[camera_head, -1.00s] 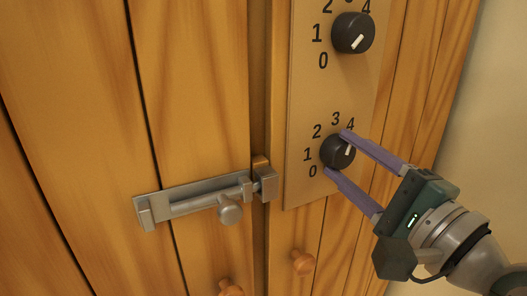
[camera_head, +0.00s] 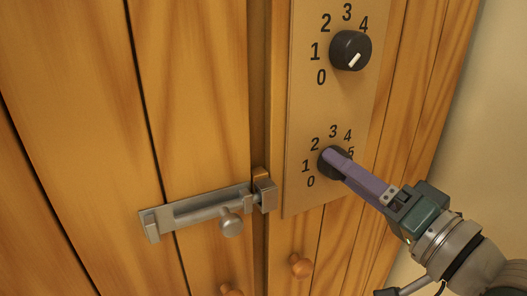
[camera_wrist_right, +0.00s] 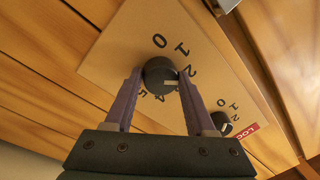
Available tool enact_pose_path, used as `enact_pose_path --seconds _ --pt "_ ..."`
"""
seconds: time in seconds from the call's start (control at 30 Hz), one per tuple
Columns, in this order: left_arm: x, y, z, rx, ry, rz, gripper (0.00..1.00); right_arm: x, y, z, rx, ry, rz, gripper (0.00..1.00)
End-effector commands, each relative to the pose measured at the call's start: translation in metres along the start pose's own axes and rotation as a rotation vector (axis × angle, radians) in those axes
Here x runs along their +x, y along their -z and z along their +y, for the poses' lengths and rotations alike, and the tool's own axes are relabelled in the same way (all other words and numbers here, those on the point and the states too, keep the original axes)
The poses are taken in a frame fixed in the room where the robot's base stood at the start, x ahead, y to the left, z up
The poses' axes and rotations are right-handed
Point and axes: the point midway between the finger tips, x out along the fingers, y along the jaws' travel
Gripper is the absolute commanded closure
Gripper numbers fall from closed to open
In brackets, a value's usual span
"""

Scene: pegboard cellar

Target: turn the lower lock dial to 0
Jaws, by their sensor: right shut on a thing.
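The lower lock dial (camera_head: 326,165) is a round black knob on the tan panel (camera_head: 300,110), with numbers 0 to 5 around it. My right gripper (camera_head: 338,160) reaches in from the right and is shut on this dial, its purple fingers hiding much of it and its mark in the head view. In the right wrist view the dial (camera_wrist_right: 158,71) sits between the two fingertips (camera_wrist_right: 160,80). There its white mark points right, toward about 2 or 3; I cannot tell exactly. My left gripper is not in view.
The upper dial (camera_head: 350,50) sits above on the same panel, its white mark pointing down-left. A grey sliding bolt (camera_head: 200,207) crosses the door seam at left. Wooden knobs (camera_head: 301,266) are below. A red label (camera_wrist_right: 252,132) shows in the right wrist view.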

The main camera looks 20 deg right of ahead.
Motion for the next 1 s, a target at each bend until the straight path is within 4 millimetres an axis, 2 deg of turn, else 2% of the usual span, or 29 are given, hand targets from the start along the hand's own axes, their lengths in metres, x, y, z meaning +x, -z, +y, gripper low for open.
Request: enact_pose_path --seconds 1.0 --pt "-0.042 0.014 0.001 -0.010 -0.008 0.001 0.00 0.001 0.004 -0.002 -0.961 0.000 -0.088 1.00"
